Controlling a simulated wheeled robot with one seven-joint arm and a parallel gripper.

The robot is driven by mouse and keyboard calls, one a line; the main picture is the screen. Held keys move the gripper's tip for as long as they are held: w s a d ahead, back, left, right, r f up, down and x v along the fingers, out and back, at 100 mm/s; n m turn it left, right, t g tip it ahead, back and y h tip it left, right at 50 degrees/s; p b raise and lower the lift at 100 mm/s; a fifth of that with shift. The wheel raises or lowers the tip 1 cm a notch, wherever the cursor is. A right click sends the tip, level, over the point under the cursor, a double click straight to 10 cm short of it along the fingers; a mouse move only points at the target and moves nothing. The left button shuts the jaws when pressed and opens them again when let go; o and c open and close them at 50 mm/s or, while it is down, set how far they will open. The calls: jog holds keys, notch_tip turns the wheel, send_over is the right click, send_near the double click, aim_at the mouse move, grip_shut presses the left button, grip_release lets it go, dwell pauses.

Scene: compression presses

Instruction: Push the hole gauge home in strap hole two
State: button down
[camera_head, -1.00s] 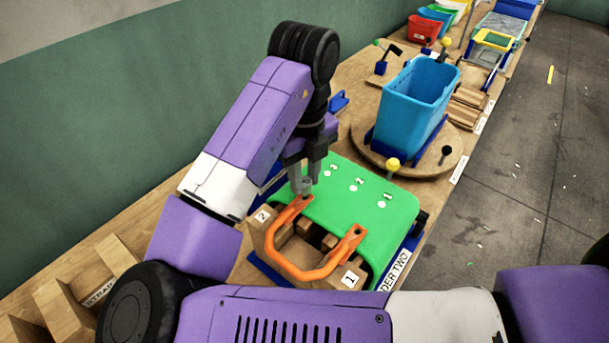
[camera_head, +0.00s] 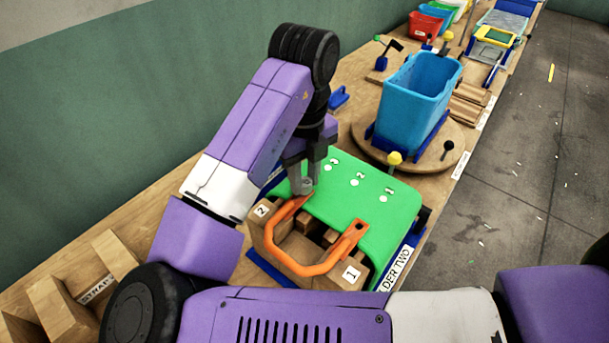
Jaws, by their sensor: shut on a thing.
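The orange strap (camera_head: 296,264) is a U-shaped handle lying over the wooden holder (camera_head: 290,243) at the front of a green panel (camera_head: 345,203). Its right end has an open dark hole beside the label "1" (camera_head: 352,274). Its left end lies beside the label "2" (camera_head: 262,211). My gripper (camera_head: 304,187) points down right over that left end, shut on a small grey piece, seemingly the hole gauge. The fingers hide most of the gauge and the hole at that end. I cannot tell how deep the gauge sits.
A blue bin (camera_head: 412,98) stands on a round wooden turntable (camera_head: 437,153) behind the panel, with yellow and black knobs near it. Wooden slots (camera_head: 75,287) are at the lower left. My own arm crosses the foreground.

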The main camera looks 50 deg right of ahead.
aim_at(305, 182)
jog(key=shift+f+b, duration=0.3)
jog(key=shift+f, duration=0.15)
jog(key=c, duration=1)
grip_release()
jog(key=shift+c, duration=0.2)
jog(key=shift+r, duration=3.95)
jog(key=shift+s, duration=0.1)
